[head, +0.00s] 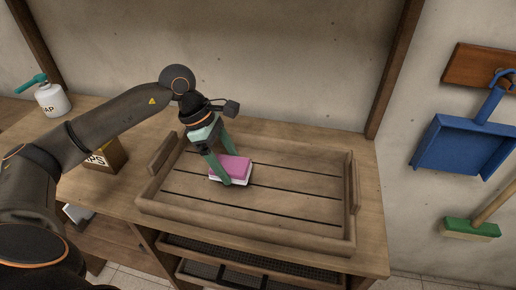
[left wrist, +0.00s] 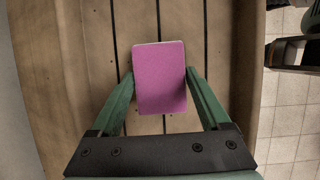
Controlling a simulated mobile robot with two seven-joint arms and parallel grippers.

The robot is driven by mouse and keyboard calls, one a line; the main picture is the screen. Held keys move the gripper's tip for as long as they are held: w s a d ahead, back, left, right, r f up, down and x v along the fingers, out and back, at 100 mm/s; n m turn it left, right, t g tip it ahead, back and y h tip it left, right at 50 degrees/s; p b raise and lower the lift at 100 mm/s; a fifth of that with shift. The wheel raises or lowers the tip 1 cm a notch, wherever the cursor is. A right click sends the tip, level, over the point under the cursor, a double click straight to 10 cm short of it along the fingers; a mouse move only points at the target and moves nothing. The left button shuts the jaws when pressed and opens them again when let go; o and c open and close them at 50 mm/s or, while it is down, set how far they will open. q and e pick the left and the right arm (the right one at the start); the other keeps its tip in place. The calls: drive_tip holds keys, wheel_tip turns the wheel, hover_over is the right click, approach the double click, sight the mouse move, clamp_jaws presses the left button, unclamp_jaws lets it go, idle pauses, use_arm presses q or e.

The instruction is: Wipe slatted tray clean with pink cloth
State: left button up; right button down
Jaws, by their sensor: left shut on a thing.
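The slatted tray (head: 300,217) is a wooden tray with raised sides and end handles, standing on the wooden bench. Its slats (left wrist: 210,40) run along the left wrist view with dark gaps between them. The pink cloth (head: 231,167) is a folded pad with a white underside, at the left-middle of the tray. It shows as a pink rectangle in the left wrist view (left wrist: 160,80). My left gripper (head: 222,166) is shut on it, one green finger on each side. Whether the cloth touches the slats is unclear. I see no clear dirt on the slats. My right gripper is not in view.
A white soap bottle (head: 52,99) with a teal pump and a small labelled box (head: 104,156) stand on the bench left of the tray. A blue dustpan (head: 462,146) and a green brush (head: 470,229) hang on the right wall. The tray's right half is clear.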

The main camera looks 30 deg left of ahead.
use_arm(q)
drive_tip(key=shift+r+p, duration=0.4)
drive_tip(key=shift+r, duration=0.55)
drive_tip(key=shift+r+p, duration=1.05)
drive_tip(key=shift+r, duration=0.7)
